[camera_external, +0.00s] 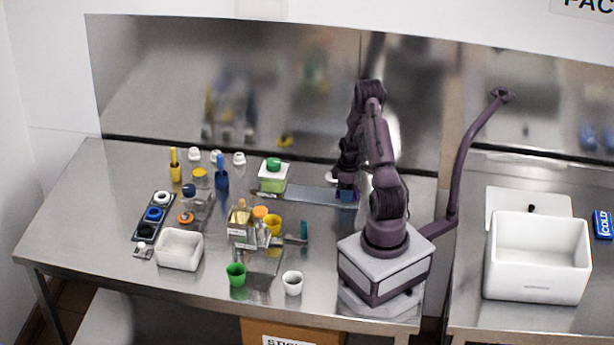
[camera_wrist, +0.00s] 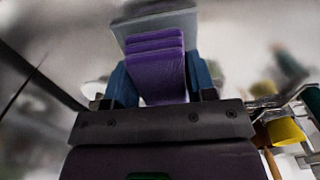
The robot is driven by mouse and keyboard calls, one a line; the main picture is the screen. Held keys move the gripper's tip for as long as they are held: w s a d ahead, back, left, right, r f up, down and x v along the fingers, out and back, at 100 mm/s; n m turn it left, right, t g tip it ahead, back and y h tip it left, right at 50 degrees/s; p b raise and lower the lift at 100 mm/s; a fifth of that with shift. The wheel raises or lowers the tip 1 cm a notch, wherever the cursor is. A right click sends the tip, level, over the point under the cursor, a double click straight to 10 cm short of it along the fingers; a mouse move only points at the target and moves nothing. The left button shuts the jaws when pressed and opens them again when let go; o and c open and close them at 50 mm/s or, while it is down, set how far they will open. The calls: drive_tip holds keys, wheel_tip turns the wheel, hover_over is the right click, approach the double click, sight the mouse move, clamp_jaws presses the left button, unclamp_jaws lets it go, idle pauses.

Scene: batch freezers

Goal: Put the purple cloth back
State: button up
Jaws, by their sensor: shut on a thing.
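The purple cloth (camera_wrist: 156,68) shows in the wrist view as a folded, layered piece between the two blue fingers of my gripper (camera_wrist: 160,83). My gripper is shut on it. A pale grey-blue flat surface (camera_wrist: 158,22) lies just beyond the cloth; I cannot tell whether they touch. In the external view my gripper (camera_external: 347,193) is low at the back of the steel table, by the right end of a flat blue-grey strip (camera_external: 308,193). A little purple shows at the fingers there, mostly hidden by the arm.
Left of my gripper stands a green-capped container (camera_external: 273,176). Yellow and green cups (camera_external: 236,274), a white cup (camera_external: 292,283), small bottles and a white bin (camera_external: 180,249) crowd the middle and left. A white cooler box (camera_external: 537,257) is on the right table. The back wall is close.

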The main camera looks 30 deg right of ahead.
drive_tip(key=shift+f, duration=0.4)
drive_tip(key=shift+f, duration=0.1)
drive_tip(key=o, duration=0.9)
wheel_tip(320, 180, up, 12)
